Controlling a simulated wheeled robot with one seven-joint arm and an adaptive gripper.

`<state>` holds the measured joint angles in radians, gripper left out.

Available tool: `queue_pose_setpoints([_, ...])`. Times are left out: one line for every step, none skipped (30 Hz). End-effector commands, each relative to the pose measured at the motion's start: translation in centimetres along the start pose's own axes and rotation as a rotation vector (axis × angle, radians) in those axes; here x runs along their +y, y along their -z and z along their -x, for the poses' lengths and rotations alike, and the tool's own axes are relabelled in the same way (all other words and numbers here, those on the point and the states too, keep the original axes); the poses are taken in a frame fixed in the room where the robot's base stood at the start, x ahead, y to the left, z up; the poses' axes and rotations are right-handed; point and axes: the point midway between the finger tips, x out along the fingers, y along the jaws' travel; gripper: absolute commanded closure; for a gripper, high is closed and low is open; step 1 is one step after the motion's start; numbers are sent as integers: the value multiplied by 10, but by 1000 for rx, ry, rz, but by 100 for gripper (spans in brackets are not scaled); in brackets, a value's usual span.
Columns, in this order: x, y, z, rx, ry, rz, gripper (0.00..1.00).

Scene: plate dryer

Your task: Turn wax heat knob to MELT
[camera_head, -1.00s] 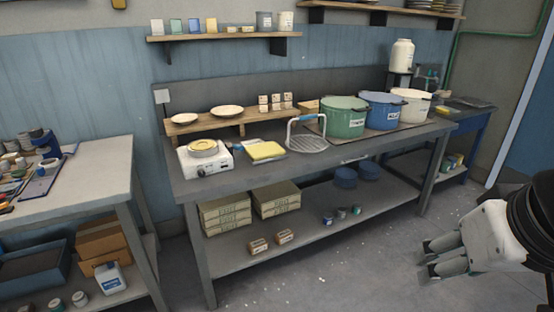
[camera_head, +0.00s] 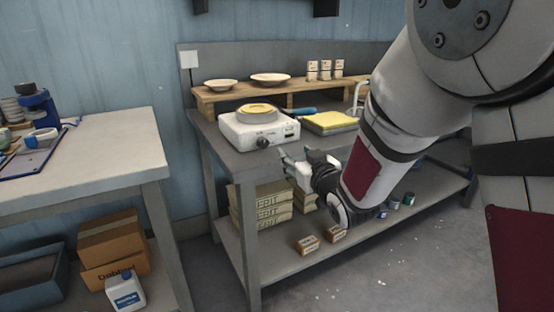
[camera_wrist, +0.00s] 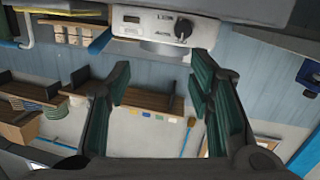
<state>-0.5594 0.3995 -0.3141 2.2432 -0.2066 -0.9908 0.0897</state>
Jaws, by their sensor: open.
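The white wax heater (camera_head: 238,134) stands on the left end of the grey workbench, with a round yellow-topped pan (camera_head: 257,110) on it. Its dark heat knob (camera_head: 262,142) is on the front face. In the wrist view, which is upside down, the heater (camera_wrist: 146,27) is at the top and the dark knob (camera_wrist: 183,28) is right of its middle. The knob's setting is too small to read. My gripper (camera_head: 287,160) is just in front and right of the knob, apart from it. In the wrist view my gripper (camera_wrist: 160,82) is open and empty.
A yellow block on a tray (camera_head: 330,122) and a blue-handled tool (camera_head: 301,111) lie right of the heater. A wooden riser (camera_head: 215,99) with bowls stands behind. A white side table (camera_head: 95,145) is at left, with a floor gap between.

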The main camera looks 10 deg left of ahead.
Motion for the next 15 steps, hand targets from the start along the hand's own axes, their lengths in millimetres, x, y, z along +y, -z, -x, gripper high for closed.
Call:
queue_pose_setpoints([-12,-16,-9,27,23,11,52])
queue_pose_setpoints([-17,-19,-12,43,34,15,52])
queue_pose_setpoints([-22,-22,-14,62,45,20,52])
queue_pose_setpoints([-25,-24,-16,74,52,23,52])
queue_pose_setpoints([-28,-26,-17,83,57,25,52])
queue_pose_setpoints([-30,-26,-19,93,63,27,52])
queue_pose_setpoints([-32,-27,-20,98,66,28,52])
queue_pose_setpoints([-33,-27,-22,101,68,29,52])
queue_pose_setpoints([-34,-26,-24,105,70,29,52])
queue_pose_setpoints([-34,-26,-27,106,70,30,52])
queue_pose_setpoints([-34,-25,-30,106,70,30,52])
queue_pose_setpoints([-34,-24,-35,107,70,30,52])
queue_pose_setpoints([-34,-23,-39,107,70,31,52])
queue_pose_setpoints([-35,-23,-44,106,70,31,52])
queue_pose_setpoints([-36,-23,-52,106,70,31,52])
